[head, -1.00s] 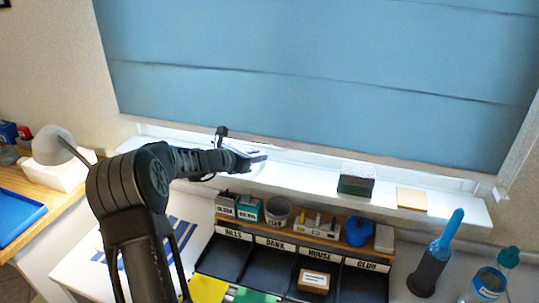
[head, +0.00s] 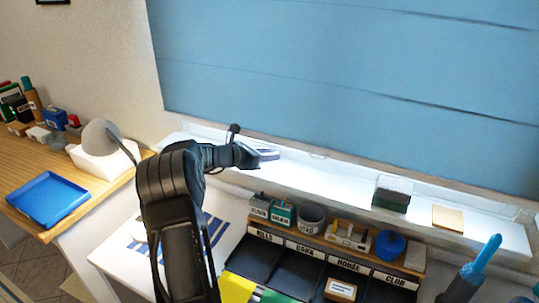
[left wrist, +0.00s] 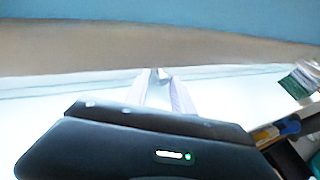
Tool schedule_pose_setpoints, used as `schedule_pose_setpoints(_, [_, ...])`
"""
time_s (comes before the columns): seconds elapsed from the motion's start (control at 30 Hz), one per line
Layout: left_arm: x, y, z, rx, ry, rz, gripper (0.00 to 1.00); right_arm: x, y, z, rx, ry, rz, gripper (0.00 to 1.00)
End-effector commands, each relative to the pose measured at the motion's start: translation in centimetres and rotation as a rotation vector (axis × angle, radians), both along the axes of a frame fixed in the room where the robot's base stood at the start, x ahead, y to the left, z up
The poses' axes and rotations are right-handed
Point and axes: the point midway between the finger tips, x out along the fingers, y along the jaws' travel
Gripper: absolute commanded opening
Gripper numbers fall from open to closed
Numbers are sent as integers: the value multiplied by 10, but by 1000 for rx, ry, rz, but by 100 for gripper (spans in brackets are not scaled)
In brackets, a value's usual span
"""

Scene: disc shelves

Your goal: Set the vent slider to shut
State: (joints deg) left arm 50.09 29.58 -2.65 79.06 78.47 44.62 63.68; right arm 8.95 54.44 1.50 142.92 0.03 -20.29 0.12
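My left gripper (head: 268,154) reaches over the white window sill from the left, near the foot of the blue blind. In the left wrist view its two pale fingers (left wrist: 160,88) point at the window frame, with a narrow gap between them. A small pale piece (left wrist: 160,74) shows at the fingertips; it may be the vent slider's knob, but glare washes it out. I cannot tell whether the fingers touch or hold it. The slider's track and setting cannot be made out. My right gripper is in neither view.
The bright sill (head: 335,185) bears a dark green block (head: 392,195) and a tan pad (head: 447,218) further right. Below stand an organiser with labelled bins (head: 300,270) and small items on top. A lamp (head: 102,140) and blue tray (head: 48,199) are at left. The blue blind (head: 350,80) hangs above.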

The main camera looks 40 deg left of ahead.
Motion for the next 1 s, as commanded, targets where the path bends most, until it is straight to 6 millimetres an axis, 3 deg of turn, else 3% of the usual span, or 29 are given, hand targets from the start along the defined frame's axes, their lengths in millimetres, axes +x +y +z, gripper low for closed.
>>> schedule_pose_setpoints(0.27, [-5, 1, 1, 0, 1, 1, 28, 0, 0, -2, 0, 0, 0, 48])
schedule_pose_setpoints(0.7, [-64, 4, 25, 2, 0, 2, 28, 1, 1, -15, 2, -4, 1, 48])
schedule_pose_setpoints(1.0, [-72, 4, 30, 0, 0, 0, 28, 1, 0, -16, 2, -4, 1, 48])
